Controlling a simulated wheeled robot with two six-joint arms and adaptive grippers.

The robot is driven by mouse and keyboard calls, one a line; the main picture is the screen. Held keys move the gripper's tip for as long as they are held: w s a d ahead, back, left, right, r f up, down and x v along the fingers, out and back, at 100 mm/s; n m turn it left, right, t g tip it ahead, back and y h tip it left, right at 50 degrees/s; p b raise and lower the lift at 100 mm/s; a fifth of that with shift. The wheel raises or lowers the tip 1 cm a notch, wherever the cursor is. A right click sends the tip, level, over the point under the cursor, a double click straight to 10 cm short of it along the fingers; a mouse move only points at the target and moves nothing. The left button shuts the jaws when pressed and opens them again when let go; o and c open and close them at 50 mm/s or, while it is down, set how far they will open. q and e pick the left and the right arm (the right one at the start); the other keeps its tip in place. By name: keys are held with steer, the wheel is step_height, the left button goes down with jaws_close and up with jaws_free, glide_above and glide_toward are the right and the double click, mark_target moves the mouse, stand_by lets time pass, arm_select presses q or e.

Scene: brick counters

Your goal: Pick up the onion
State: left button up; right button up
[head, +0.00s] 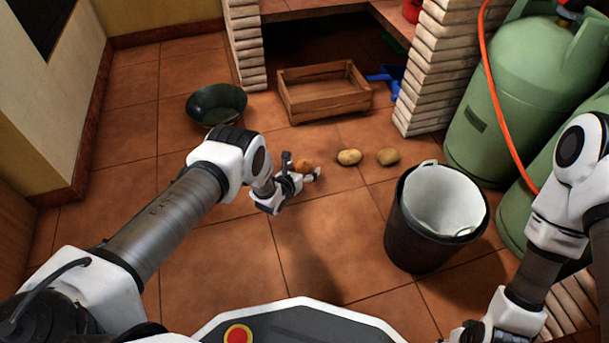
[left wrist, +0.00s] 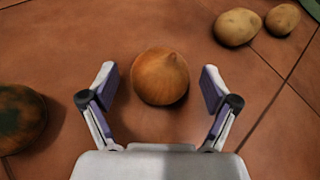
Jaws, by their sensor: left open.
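The onion (left wrist: 160,76) is round and orange-brown with a pointed tip, and lies on the tiled floor. In the left wrist view it is between the fingers of my left gripper (left wrist: 158,88), with a gap on each side. The gripper is open and holds nothing. In the head view the onion (head: 304,165) shows partly behind my left gripper (head: 302,168). My right arm comes down at the lower right of the head view; its gripper (head: 468,333) is cut off by the bottom edge, so its fingers are hidden.
Two potatoes (head: 349,157) (head: 388,157) lie right of the onion. A round green-orange thing (left wrist: 18,118) lies left of it. A dark bowl (head: 199,109), a wooden crate (head: 326,107) and a blue dustpan (head: 385,78) lie farther back. A bin (head: 410,225) and green gas cylinders (head: 505,95) stand right.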

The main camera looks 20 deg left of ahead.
arm_select(q)
steer(key=shift+w, duration=0.2)
arm_select(e)
steer(key=shift+w+f, duration=0.1)
arm_select(q)
steer(key=c, duration=1.3)
steer(key=shift+r+p, duration=0.2)
steer(key=shift+p, duration=0.1)
